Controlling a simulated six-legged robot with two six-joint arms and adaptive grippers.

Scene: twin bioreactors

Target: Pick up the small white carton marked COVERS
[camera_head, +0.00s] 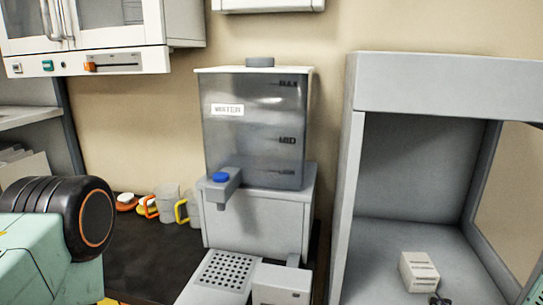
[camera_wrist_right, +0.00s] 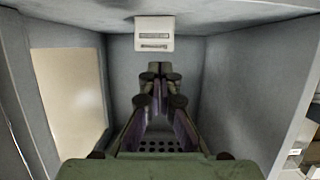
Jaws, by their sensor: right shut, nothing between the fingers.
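A small white carton (camera_head: 418,271) sits on the floor of the open grey cabinet at the right of the head view. Its marking is too small to read there. The carton also shows at the top of the right wrist view (camera_wrist_right: 154,33), with dark print lines on its face. My right gripper (camera_head: 438,300) is at the bottom edge of the head view, just in front of the carton. In the right wrist view its fingers (camera_wrist_right: 154,68) are together and empty, pointing toward the carton, with a small gap seeming to separate them. My left gripper is out of view.
The grey cabinet (camera_head: 352,180) has side walls and a top panel around the carton. A water tank (camera_head: 250,130) stands left of it on a grey dispenser. Mugs (camera_head: 167,203) stand on the dark counter (camera_head: 150,262) further left.

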